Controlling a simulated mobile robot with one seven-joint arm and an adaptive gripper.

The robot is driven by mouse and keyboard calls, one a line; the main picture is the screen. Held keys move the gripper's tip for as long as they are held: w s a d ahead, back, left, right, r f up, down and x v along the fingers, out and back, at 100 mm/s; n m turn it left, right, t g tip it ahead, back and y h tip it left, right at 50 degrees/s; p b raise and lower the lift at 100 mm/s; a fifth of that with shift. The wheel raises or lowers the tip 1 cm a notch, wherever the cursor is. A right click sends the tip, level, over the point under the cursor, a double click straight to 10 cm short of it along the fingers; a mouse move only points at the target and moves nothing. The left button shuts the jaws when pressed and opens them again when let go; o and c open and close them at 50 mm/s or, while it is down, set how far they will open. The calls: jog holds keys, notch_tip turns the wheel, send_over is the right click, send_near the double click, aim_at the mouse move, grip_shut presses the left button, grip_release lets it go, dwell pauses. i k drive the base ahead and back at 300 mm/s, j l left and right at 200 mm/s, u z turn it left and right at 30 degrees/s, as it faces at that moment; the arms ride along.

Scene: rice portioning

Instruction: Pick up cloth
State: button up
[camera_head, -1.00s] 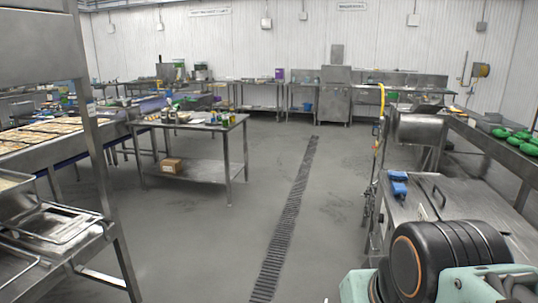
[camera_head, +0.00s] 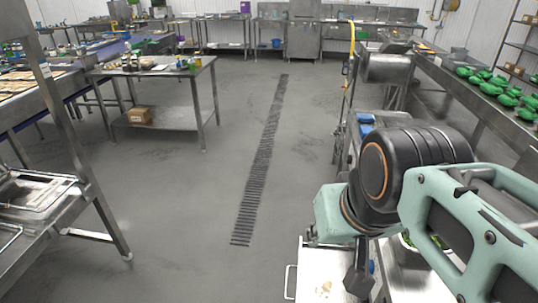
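Two blue folded items, which may be cloths (camera_head: 365,119), lie on the steel counter at right of centre, partly behind my arm. I cannot tell for sure that they are cloth. A dark part that looks like my gripper (camera_head: 359,280) hangs below my mint-green arm at the bottom, well nearer to me than the blue items. Its fingers are not clear, so I cannot tell whether it is open. A small blue patch (camera_head: 371,267) shows beside it, too small to identify.
A pale board or tray (camera_head: 318,268) with a stain lies under the dark part. A steel table (camera_head: 205,72) stands left of a floor drain (camera_head: 262,160). Green items (camera_head: 490,86) line a counter at right. A steel rack (camera_head: 50,205) stands at left. The middle floor is clear.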

aim_at(364, 118)
jog(key=i+j+z, duration=0.1)
jog(key=j+z, duration=0.85)
jog(key=j, duration=0.2)
